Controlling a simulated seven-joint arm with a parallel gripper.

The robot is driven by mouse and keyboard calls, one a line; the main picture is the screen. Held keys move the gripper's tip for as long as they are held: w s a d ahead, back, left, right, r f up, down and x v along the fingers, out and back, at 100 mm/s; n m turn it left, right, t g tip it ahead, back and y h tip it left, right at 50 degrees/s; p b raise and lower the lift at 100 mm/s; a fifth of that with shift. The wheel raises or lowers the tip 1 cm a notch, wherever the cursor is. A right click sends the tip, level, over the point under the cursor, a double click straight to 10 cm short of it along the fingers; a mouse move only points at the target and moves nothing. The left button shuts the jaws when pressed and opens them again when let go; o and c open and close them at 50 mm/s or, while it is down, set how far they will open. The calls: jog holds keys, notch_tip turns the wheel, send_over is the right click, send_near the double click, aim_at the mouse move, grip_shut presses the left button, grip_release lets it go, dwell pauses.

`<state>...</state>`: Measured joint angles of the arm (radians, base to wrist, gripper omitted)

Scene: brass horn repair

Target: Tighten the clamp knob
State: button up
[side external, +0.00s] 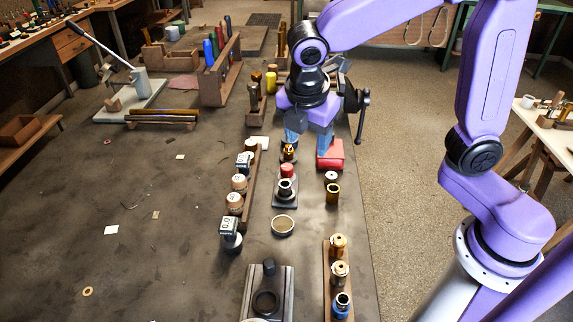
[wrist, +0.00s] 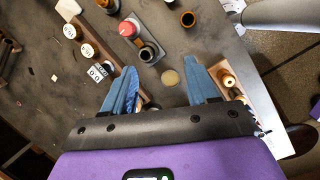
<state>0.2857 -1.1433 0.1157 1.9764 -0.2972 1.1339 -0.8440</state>
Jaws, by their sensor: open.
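A red round knob (side external: 287,170) stands on a small dark plate (side external: 286,204) with a dark upright cylinder (side external: 285,188) beside it. I cannot tell for sure that this is the clamp knob. The knob also shows in the wrist view (wrist: 127,29), beyond my fingertips, with the dark cylinder (wrist: 147,52) closer to them. My gripper (side external: 308,146) is open and empty, its blue fingers pointing down behind the knob in the side view. In the wrist view my gripper (wrist: 160,68) has its fingers spread wide, touching nothing that I can see.
A red box (side external: 331,157) is close to one finger. A dark vise with a T-handle (side external: 363,105) stands behind at the bench edge.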

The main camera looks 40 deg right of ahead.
aim_at(287, 166)
jog(key=w+a+n+h, duration=0.1)
jog(key=w+a+n, duration=0.15)
jog(key=w, duration=0.45)
jog(key=shift+n, duration=0.25)
jog(key=x, duration=1.7)
jog(key=shift+w+d+r, duration=0.15)
jog(key=shift+w+d, duration=0.05)
jog(key=shift+d, duration=0.25)
jog(key=shift+t, duration=0.3)
jog(key=c, duration=1.1)
